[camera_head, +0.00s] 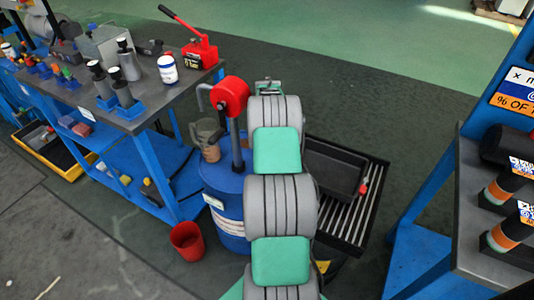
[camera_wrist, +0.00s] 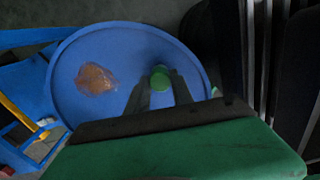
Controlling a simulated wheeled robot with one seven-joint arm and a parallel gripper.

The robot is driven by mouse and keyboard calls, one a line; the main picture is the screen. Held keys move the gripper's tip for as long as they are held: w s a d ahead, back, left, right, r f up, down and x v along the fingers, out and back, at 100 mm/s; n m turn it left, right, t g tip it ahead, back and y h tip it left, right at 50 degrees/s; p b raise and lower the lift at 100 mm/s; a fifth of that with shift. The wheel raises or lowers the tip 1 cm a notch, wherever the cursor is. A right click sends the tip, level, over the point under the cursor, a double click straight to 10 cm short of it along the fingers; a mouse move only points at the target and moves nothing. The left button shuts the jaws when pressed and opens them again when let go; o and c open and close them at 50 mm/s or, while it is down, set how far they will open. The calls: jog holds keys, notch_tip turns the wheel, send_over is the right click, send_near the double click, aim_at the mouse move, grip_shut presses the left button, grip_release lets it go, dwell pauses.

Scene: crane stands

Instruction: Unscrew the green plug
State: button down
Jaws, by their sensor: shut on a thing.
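The green plug (camera_wrist: 160,78) shows in the wrist view on the round blue drum top (camera_wrist: 110,45), right of its middle. My gripper (camera_wrist: 161,88) reaches over the drum top, its two dark fingers shut on the plug from either side. The fingers partly cover the plug, so its thread and lower part are hidden. In the head view a blue drum (camera_head: 228,220) stands left of my arm. My arm hides part of it, and neither the plug nor my fingertips can be made out there.
A red-headed pump (camera_head: 230,95) rises by the drum. A workbench (camera_head: 140,115) stands left, a red bucket (camera_head: 187,240) below it. A black tray (camera_head: 335,168) lies right of my arm.

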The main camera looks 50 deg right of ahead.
jog(key=n, duration=0.5)
jog(key=shift+r, duration=0.15)
jog(key=c, duration=1)
grip_release()
jog(key=shift+c, duration=0.9)
jog(key=m, duration=1.8)
jog(key=shift+m, duration=0.4)
jog(key=m, duration=0.7)
